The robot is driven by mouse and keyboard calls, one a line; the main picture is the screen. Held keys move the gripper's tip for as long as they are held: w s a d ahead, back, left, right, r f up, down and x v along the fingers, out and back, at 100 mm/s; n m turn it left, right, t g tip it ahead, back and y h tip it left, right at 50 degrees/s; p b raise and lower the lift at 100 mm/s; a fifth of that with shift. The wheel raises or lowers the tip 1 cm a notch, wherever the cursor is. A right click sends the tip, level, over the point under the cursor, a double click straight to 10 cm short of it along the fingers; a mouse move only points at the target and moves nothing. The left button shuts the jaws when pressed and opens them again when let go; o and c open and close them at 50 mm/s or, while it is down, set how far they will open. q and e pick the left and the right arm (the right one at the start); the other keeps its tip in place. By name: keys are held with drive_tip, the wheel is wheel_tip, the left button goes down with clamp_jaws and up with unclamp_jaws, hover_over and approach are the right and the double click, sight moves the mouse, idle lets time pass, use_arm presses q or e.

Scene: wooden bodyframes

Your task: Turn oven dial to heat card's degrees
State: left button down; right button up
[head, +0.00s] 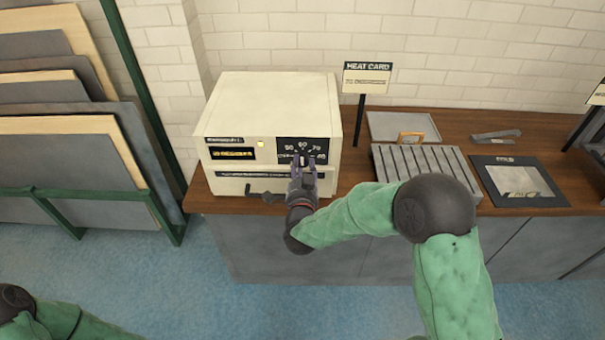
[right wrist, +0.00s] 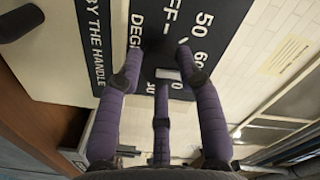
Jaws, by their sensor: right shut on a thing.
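The cream oven (head: 270,105) stands at the left end of the counter. Its black dial panel (head: 318,145) carries numbers, with 50, 60 and 70 legible along the top. My right gripper (head: 304,163) is at this panel, shut on the dial and hiding most of it. In the right wrist view my right gripper (right wrist: 163,82) has its purple fingers on either side of the dark dial (right wrist: 160,58), which has a pale mark. My left gripper is out of view.
A dark handle (head: 265,196) sticks out below the oven front. Right of the oven are a ribbed grey rack (head: 420,160), a flat tray (head: 400,120) and a dark framed plate (head: 518,182). Sheet panels (head: 60,150) stand in a green rack at the left.

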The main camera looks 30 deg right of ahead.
drive_tip(key=m+b, duration=0.1)
drive_tip(key=m, duration=0.1)
drive_tip(key=m+b, duration=0.4)
drive_tip(key=shift+d+r, duration=0.25)
drive_tip(key=shift+r, duration=0.1)
drive_tip(key=shift+m+b, duration=0.65)
drive_tip(key=shift+m, duration=1.65)
drive_tip(key=shift+d, duration=0.1)
drive_tip(key=shift+f+h, duration=0.1)
drive_tip(key=shift+h, duration=0.3)
drive_tip(key=o, duration=1.1)
drive_tip(key=shift+s, duration=0.1)
drive_tip(key=shift+d+f, duration=0.1)
drive_tip(key=shift+d, duration=0.05)
drive_tip(key=shift+f, duration=0.1)
drive_tip(key=shift+a, duration=0.25)
